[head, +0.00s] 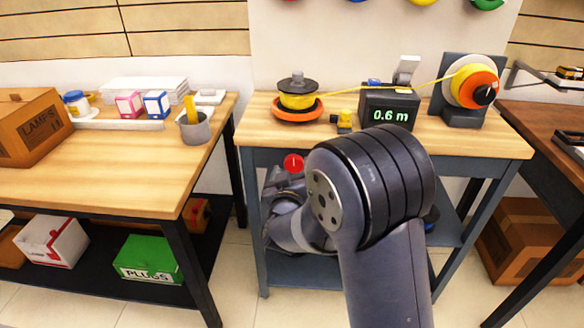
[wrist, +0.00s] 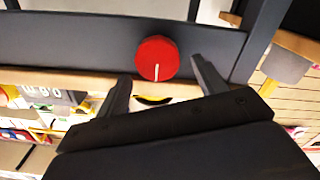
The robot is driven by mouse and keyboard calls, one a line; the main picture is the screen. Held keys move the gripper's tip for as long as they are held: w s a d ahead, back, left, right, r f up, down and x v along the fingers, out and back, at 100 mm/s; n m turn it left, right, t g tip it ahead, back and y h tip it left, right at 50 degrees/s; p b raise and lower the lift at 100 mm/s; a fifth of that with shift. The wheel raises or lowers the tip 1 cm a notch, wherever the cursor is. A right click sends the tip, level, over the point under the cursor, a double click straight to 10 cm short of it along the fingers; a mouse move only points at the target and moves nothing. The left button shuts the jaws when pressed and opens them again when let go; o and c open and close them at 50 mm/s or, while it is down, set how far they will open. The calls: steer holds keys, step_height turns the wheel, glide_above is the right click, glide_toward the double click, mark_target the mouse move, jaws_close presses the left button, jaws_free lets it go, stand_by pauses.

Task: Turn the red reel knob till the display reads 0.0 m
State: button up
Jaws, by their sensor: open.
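The red reel knob (head: 293,163) is on the front apron of the middle workbench, left of my arm in the head view. In the wrist view the round red knob (wrist: 157,58) shows a pale pointer line on its lower half. My gripper (wrist: 160,69) is open, its two dark fingers apart on either side of the knob's lower edge; I cannot tell whether they touch it. The display (head: 390,114) on the bench reads 0.6 m in green. It also shows upside down in the wrist view (wrist: 45,92).
The left bench (head: 110,175) holds a lamp box (head: 30,130) and a grey cup (head: 194,128). Floor between the benches is clear.

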steer(key=shift+w, duration=0.7)
steer(key=shift+c, duration=0.5)
steer(key=c, duration=0.9)
